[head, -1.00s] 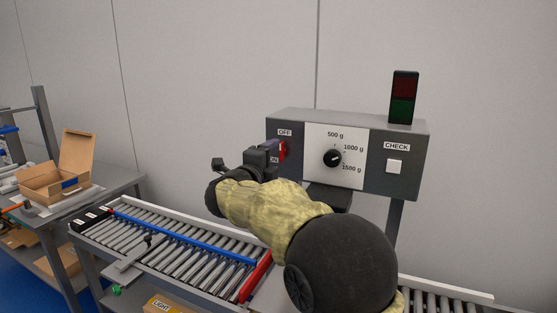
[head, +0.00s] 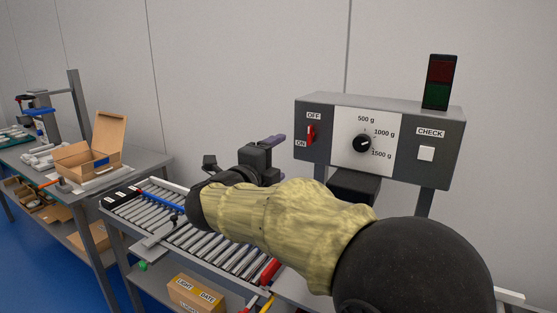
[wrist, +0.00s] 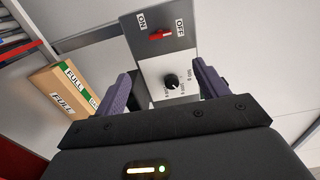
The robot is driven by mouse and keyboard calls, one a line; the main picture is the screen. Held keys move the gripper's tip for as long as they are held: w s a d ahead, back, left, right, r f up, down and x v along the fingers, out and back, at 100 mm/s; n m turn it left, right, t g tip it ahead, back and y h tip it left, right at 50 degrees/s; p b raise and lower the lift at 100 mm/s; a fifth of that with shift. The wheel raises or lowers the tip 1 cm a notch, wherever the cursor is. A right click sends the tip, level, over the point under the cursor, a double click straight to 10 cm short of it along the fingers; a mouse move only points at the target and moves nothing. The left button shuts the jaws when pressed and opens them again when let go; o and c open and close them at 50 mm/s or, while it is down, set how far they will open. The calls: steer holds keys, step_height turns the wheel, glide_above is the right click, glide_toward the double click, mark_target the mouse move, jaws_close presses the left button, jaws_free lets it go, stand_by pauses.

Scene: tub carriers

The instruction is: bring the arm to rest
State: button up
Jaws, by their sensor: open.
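My gripper (head: 272,141) is in front of and to the left of the grey control box (head: 479,133), apart from it. In the wrist view its two purple fingers (wrist: 165,90) stand wide apart with nothing between them. The arm reaches across the head view from the lower right, in a yellowish sleeve. The red switch (head: 311,134) on the box sits between the OFF and ON labels, and it also shows in the wrist view (wrist: 160,35). The black dial (head: 362,143) is in the middle of the white panel.
A roller conveyor (head: 225,250) runs below the arm. A signal lamp (head: 439,82) stands on the box, both lenses dark. A white CHECK button (head: 426,153) is at right. An open carton (head: 92,150) sits on the left bench. A labelled carton (head: 193,294) lies below the conveyor.

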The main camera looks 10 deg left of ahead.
steer(key=w+d+f+n+y, duration=0.4)
steer(key=n+y, duration=0.1)
steer(key=n, duration=0.3)
steer(key=s+d+f+n+g+y, duration=0.1)
steer(key=s+d+f+n+g, duration=0.45)
steer(key=f, duration=0.45)
steer(key=s+d+f+n+g+y, duration=0.25)
steer(key=s+d+f+n, duration=0.3)
steer(key=d+f, duration=0.35)
steer(key=s+d+f+n+g+h, duration=0.1)
steer(key=s+d+f+n+g, duration=0.15)
steer(key=s+d+f, duration=0.35)
steer(key=s+d+f+n+g+h, duration=0.15)
steer(key=s+f+g, duration=0.25)
steer(key=s, duration=0.5)
steer(key=w+p+v, duration=0.3)
steer(key=p+v, duration=1.1)
steer(key=shift+w+d+r+m, duration=0.15)
steer(key=shift+w+r+m, duration=0.1)
steer(key=shift+w+m, duration=0.15)
